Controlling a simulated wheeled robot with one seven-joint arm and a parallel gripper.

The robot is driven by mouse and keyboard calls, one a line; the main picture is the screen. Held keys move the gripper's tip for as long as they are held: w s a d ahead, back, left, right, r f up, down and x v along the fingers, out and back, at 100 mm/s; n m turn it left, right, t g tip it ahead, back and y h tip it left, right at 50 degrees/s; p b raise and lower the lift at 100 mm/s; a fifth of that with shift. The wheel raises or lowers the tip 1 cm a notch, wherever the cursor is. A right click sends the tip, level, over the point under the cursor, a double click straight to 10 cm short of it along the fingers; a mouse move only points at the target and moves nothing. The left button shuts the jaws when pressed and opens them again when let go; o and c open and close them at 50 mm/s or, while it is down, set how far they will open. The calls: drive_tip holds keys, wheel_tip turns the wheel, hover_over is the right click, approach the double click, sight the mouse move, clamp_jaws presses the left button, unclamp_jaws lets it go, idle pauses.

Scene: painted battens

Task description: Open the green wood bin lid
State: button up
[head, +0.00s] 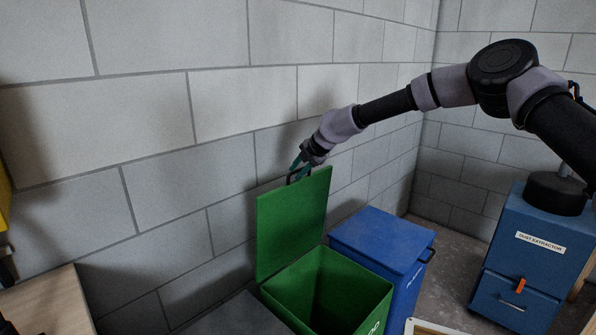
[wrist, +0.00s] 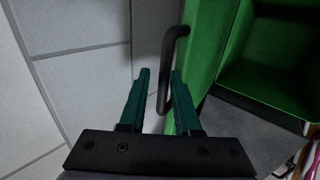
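The green wood bin (head: 345,290) stands by the block wall with its green lid (head: 292,225) swung up to about upright, so the empty-looking inside shows. In the wrist view the lid (wrist: 205,50) is edge-on and the bin's open inside (wrist: 275,55) lies to its right. A black bar handle (wrist: 163,75) stands out from the lid's outer face. My gripper (wrist: 158,85) is at the lid's top edge, its two teal fingers apart on either side of the handle. The handle lies nearer the right finger; I cannot tell if they touch. The gripper also shows in the head view (head: 298,165).
A blue bin (head: 385,245) with its lid down stands to the right of the green bin. A blue dust extractor cabinet (head: 530,255) is farther right. A wooden surface (head: 45,300) is at lower left. The block wall (head: 160,150) is close behind the raised lid.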

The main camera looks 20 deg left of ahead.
drive_tip(key=shift+d+f, duration=0.2)
